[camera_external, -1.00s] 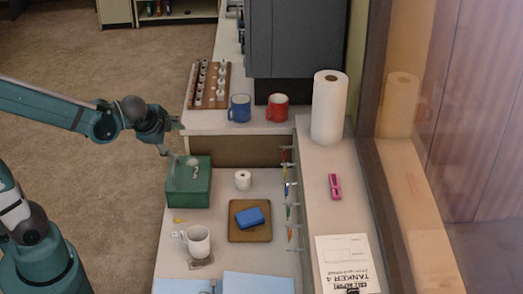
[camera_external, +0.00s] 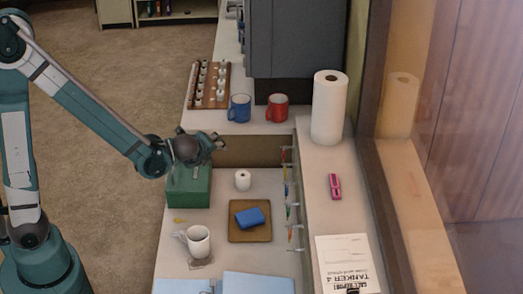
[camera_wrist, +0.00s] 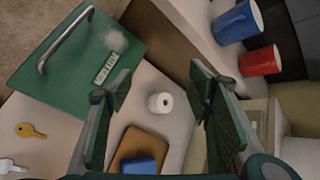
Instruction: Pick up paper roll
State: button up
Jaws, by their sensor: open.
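A small white paper roll (camera_external: 242,180) stands upright on the lower desk, right of the green box. In the wrist view the small roll (camera_wrist: 160,104) shows between my two fingers, beyond them, touched by neither. A tall white paper towel roll (camera_external: 329,107) stands on the right ledge, outside the wrist view. My gripper (camera_external: 220,142) is open and empty, above the back of the green box and to the upper left of the small roll. In the wrist view my gripper's fingers (camera_wrist: 160,82) are spread wide.
A green box (camera_external: 189,187) with a handle stands left of the small roll. A blue sponge (camera_external: 250,217) on a brown tray (camera_external: 234,236) and a white mug (camera_external: 198,242) are in front. Blue (camera_external: 240,108) and red (camera_external: 277,107) mugs stand on the raised shelf behind.

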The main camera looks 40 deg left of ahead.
aim_at(243, 177)
jog(key=w+d+f+m, duration=0.1)
jog(key=d+f+m, duration=0.1)
jog(key=f, duration=0.1)
jog(key=w+d+f+m+t+y, duration=0.1)
jog(key=w+d+f+m, duration=0.1)
jog(key=d+f+m, duration=0.1)
jog(key=w+d+f+m+t+y+b, duration=0.1)
jog(key=w+d+f+m, duration=0.1)
jog(key=f, duration=0.3)
jog(key=shift+w+d+f+m, duration=0.1)
jog(key=shift+d+m, duration=0.55)
jog(key=shift+m, duration=0.05)
jog(key=shift+d+f+m+t, duration=0.4)
jog(key=shift+f+m, duration=0.1)
jog(key=shift+f, duration=0.15)
jog(key=shift+x, duration=1.3)
jog(key=shift+a, duration=0.1)
jog(key=shift+b+x, duration=0.9)
jog(key=shift+x, duration=1.6)
jog(key=shift+a, duration=0.1)
jog(key=c, duration=1)
